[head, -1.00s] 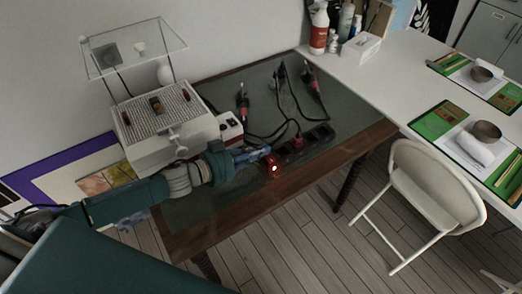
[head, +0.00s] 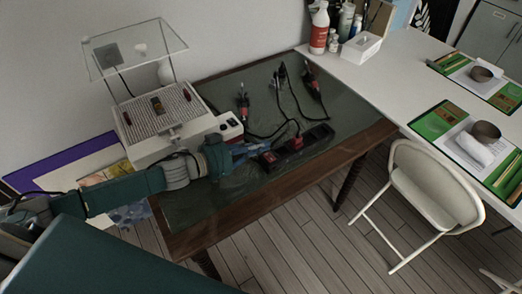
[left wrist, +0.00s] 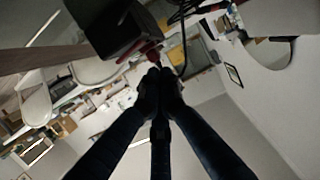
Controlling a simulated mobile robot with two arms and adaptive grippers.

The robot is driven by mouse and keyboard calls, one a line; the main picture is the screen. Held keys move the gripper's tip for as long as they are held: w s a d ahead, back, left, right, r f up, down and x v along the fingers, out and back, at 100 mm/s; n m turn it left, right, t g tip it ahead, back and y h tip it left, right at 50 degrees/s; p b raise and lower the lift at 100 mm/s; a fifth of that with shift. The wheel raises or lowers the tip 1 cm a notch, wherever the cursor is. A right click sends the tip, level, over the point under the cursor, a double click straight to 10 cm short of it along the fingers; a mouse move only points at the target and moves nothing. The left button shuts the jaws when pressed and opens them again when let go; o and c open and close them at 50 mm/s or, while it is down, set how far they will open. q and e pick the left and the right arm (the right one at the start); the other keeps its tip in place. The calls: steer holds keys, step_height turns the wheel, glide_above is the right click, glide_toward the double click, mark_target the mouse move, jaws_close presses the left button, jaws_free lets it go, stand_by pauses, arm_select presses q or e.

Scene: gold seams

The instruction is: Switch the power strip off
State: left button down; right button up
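The black power strip (head: 318,135) lies on the dark green top of the desk, near its front edge. A red plug (head: 296,143) sits in it. Its red switch (head: 269,158) is at the left end and looks dark, with no glow. My left gripper (head: 262,148) is just beside the switch end; I cannot tell whether it touches. In the left wrist view its fingers (left wrist: 160,80) are together with nothing seen between them, and a dark block, apparently the strip's end (left wrist: 115,28), is close ahead. My right gripper is not in view.
A white perforated box (head: 165,125) with a glass shelf stands left of the strip. Soldering tools with red handles (head: 243,100) and black cables lie behind it. A white table (head: 390,75) with bottles adjoins at right, and a white chair (head: 430,185) stands before it.

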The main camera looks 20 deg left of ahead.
arm_select(q)
step_height(320, 180, up, 7)
steer(key=shift+r, duration=0.15)
stand_by(0.6)
